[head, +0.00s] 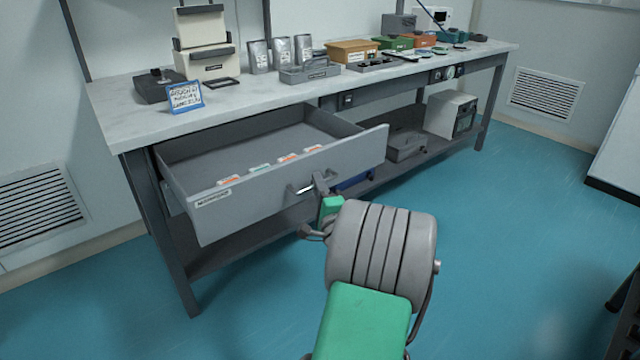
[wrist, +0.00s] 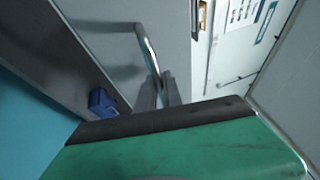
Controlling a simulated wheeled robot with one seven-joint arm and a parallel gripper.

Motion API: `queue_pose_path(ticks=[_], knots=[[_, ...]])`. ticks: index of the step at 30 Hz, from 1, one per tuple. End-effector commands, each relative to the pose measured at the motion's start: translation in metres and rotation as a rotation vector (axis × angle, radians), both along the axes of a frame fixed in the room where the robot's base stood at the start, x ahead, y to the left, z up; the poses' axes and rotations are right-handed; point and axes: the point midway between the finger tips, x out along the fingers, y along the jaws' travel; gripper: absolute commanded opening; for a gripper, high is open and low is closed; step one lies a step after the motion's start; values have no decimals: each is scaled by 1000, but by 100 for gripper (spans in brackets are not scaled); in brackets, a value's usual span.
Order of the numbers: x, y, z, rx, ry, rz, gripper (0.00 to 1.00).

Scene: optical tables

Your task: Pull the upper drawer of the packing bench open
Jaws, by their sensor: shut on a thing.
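The upper drawer (head: 230,199) of the packing bench (head: 135,110) is grey and stands well open, its front pulled out from under the worktop. Its inside is visible, with several small coloured-edged labels along the front. My gripper (head: 318,181) is at the drawer's handle (head: 298,189), on the right part of the drawer front. In the wrist view, the bar handle (wrist: 150,50) runs down between the two fingers of my gripper (wrist: 160,92), which are shut on it. The fingertips are partly hidden by the green housing.
A lower shelf (head: 225,255) under the bench holds a grey tray (head: 405,145) and a grey box-shaped device (head: 452,113). Boxes, pouches and a blue-framed sign (head: 184,96) stand on the worktop.

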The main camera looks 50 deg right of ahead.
Motion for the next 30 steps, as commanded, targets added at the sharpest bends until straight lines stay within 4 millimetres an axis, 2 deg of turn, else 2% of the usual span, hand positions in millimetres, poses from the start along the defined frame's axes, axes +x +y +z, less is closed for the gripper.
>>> queue_pose_path(ticks=[15, 16, 18, 26, 30], knots=[[0, 1, 0, 0, 0, 0, 0], [0, 1, 0, 0, 0, 0, 12], [0, 1, 0, 0, 0, 0, 18], [-1, 1, 0, 0, 0, -1, 19], [-15, 8, -5, 2, 0, -4, 19]])
